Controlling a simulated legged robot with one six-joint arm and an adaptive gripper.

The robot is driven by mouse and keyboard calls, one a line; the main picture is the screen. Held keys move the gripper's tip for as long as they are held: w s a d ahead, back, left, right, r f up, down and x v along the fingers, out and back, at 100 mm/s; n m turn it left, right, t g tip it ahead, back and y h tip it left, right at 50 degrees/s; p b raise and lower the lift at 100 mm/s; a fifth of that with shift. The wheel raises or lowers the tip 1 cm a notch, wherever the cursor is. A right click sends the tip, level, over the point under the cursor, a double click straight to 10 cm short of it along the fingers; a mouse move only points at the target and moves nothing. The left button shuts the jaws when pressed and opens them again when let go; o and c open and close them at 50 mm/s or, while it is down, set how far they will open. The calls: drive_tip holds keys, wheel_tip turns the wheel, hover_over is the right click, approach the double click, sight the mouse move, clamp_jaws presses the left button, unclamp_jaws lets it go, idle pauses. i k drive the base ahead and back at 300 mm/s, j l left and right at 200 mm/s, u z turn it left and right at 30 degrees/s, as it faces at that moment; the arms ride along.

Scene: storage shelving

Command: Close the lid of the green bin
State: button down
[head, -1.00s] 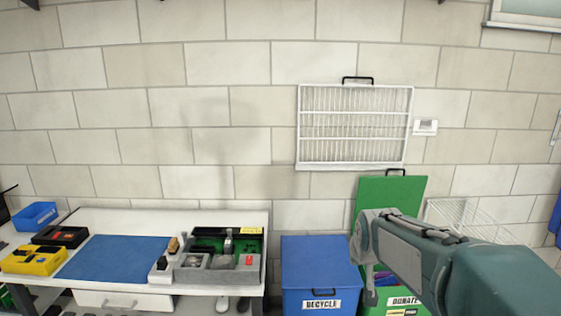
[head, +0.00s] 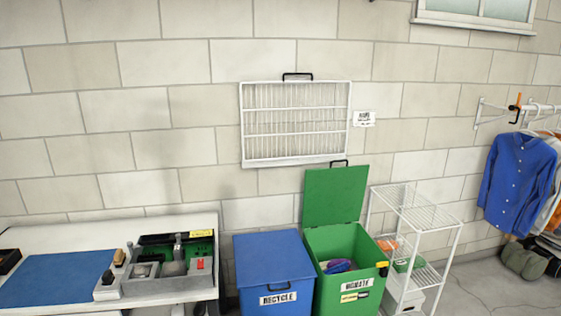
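The green bin (head: 333,283) stands against the wall, right of a blue bin, with a white "DONATE" label on its front. Purple and dark items (head: 340,266) lie inside the open bin. A yellow and black object (head: 382,268) is at its right front rim. My gripper and arm are not in the picture now.
The blue bin (head: 274,269), labelled "RECYCLE", is shut beside the green bin. A white wire rack (head: 412,211) stands close on the right. A workbench (head: 50,236) with trays is at the left. Clothes (head: 517,172) hang at the far right, with open floor (head: 480,282) before them.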

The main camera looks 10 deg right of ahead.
sight(335, 195)
drive_tip(key=i+l, duration=1.85)
drive_tip(key=l, duration=0.25)
